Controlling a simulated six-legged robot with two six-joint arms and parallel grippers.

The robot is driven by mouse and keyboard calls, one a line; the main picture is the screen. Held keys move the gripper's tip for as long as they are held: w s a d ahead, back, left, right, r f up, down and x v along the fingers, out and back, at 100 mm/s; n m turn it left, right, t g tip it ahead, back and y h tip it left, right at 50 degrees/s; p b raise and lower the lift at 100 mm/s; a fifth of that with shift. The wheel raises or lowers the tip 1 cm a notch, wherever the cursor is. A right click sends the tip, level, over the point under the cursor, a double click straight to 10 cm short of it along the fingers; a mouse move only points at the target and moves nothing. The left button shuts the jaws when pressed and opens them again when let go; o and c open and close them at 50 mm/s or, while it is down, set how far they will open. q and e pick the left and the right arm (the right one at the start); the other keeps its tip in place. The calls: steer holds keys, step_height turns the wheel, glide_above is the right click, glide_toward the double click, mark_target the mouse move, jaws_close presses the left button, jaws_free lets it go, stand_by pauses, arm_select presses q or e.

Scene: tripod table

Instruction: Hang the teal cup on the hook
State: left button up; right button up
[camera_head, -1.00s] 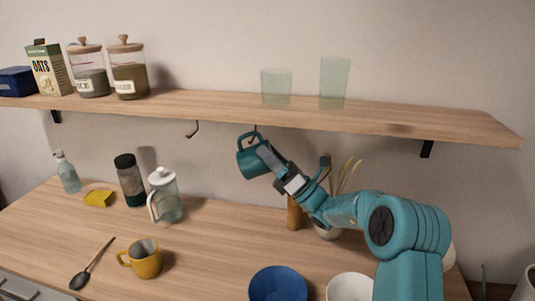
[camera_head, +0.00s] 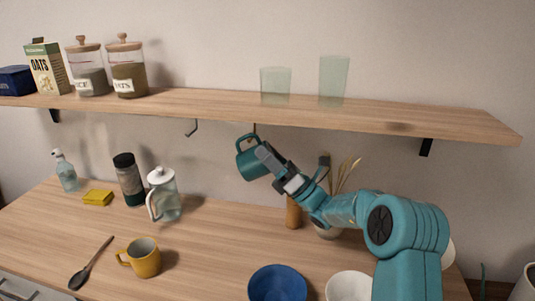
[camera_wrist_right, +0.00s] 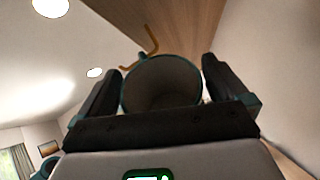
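The teal cup (camera_head: 251,164) is up under the shelf, tilted, with its handle at the upper left. My right gripper (camera_head: 266,160) is shut on it; in the right wrist view the cup (camera_wrist_right: 162,86) sits between the two fingers of my right gripper (camera_wrist_right: 168,98). One hook (camera_head: 255,129) hangs from the shelf just above the cup, partly hidden by it. It shows in the right wrist view as a bent brass-coloured hook (camera_wrist_right: 153,42) near the cup's rim. I cannot tell whether the handle touches it. A second hook (camera_head: 192,128) hangs empty to the left. My left gripper is not in view.
The wooden shelf (camera_head: 200,103) is close above the cup and bears jars, an oats box and two glasses. Below on the counter (camera_head: 205,240) are a French press (camera_head: 164,197), a yellow mug (camera_head: 145,259), a blue bowl (camera_head: 278,283) and a vase with dried stems.

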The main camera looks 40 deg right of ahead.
steer(key=b+v, duration=0.7)
steer(key=v, duration=0.9)
